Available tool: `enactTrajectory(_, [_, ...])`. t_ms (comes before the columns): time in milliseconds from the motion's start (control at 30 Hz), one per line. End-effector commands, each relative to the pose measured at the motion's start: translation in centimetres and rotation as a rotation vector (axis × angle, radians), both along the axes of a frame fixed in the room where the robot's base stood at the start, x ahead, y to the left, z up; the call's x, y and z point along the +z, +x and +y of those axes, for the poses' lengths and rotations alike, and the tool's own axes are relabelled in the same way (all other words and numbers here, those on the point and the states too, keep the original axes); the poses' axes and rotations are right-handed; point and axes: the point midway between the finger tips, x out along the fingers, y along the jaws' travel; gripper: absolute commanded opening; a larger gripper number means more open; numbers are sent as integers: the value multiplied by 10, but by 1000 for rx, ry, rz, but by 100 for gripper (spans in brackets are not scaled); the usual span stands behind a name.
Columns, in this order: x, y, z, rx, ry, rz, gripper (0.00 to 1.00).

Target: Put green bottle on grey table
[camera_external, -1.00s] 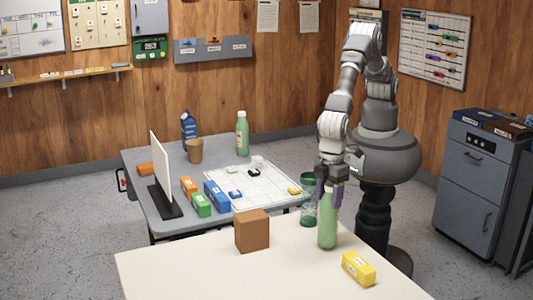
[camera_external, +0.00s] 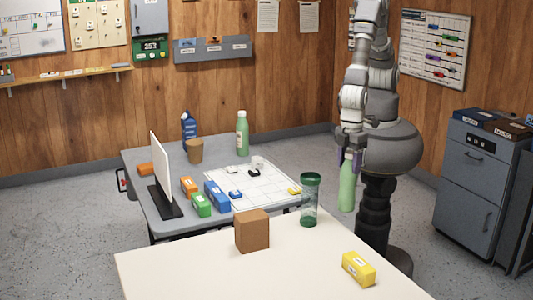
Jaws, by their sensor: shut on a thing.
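A green bottle (camera_external: 347,190) hangs upright in my gripper (camera_external: 350,160), which is shut on its upper part. It is in the air beyond the back right edge of the cream table, in front of my column. The grey table (camera_external: 148,171) stands at the left behind the cream table. A second green bottle (camera_external: 242,134) with a pale cap stands at the grey table's back right. My gripper is to the right of the grey table.
The cream table (camera_external: 190,262) bears a brown box (camera_external: 252,231), a green tumbler (camera_external: 310,200) and a yellow box (camera_external: 358,268). The grey table bears a white panel (camera_external: 161,171), a brown cup (camera_external: 195,151), a blue carton (camera_external: 189,130), small boxes and a gridded sheet (camera_external: 262,185).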

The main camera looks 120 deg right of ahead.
Motion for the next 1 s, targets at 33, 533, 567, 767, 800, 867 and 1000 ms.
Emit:
enactTrajectory(33, [0,-1,-1,0,0,0,13])
enactTrajectory(533, [101,1,0,0,5,-7,13])
enactTrajectory(567, [110,1,0,0,5,-7,13])
enactTrajectory(767, [152,0,0,0,4,-4,13])
enactTrajectory(800, [160,0,0,0,3,-5,13])
enactTrajectory(867, [165,5,-4,-15,1,-1,13])
enactTrajectory(1000, [165,31,-18,-81,3,1,13])
